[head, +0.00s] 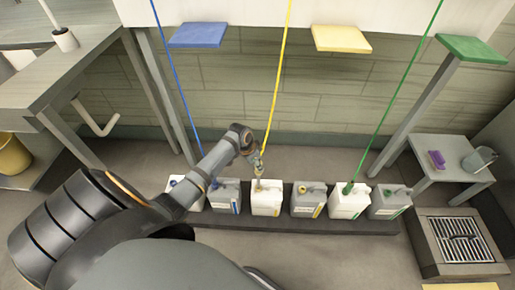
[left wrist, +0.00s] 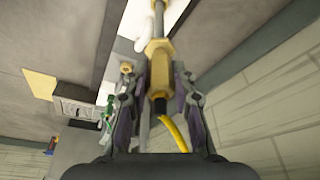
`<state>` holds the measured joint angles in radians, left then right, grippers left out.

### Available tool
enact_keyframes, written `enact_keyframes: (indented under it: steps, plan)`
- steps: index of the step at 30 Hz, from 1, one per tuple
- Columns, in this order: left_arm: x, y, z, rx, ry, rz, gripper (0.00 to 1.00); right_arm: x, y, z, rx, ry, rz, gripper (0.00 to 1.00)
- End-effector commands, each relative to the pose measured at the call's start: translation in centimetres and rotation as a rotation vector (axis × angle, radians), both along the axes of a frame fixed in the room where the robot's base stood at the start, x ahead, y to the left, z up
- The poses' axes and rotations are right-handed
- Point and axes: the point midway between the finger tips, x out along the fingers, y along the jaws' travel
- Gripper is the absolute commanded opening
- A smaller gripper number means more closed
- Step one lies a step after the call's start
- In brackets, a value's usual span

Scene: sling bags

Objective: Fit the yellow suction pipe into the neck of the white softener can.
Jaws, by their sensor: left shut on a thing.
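My left gripper (head: 258,166) is shut on the yellow suction pipe, above a white can (head: 267,203) with a yellow mark, near the middle of the row. In the left wrist view, the left gripper (left wrist: 160,75) grips the yellow collar of the suction pipe (left wrist: 157,55). The pipe's grey tube runs away from the fingers towards a white can top (left wrist: 178,12). The pipe's lower end meets the area of the can's neck; I cannot tell whether it is inside. A yellow hose (head: 281,55) rises from the pipe. My right gripper is not in view.
Grey cans (head: 309,201) and other white cans stand closely on both sides on a dark plinth (head: 250,222). A green pipe (head: 348,187) stands in another white can (head: 350,204). A blue hose (head: 179,85) hangs left. A side table (head: 440,145) stands right.

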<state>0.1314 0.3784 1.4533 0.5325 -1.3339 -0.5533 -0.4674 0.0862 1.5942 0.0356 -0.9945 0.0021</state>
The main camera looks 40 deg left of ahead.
Motion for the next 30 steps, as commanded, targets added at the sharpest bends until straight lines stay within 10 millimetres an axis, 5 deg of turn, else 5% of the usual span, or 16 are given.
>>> enact_keyframes:
  steps: [30]
  plan:
    - [0.0,0.0,-2.6,0.000,-0.001,-0.001,0.00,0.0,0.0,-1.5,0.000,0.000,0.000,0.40]
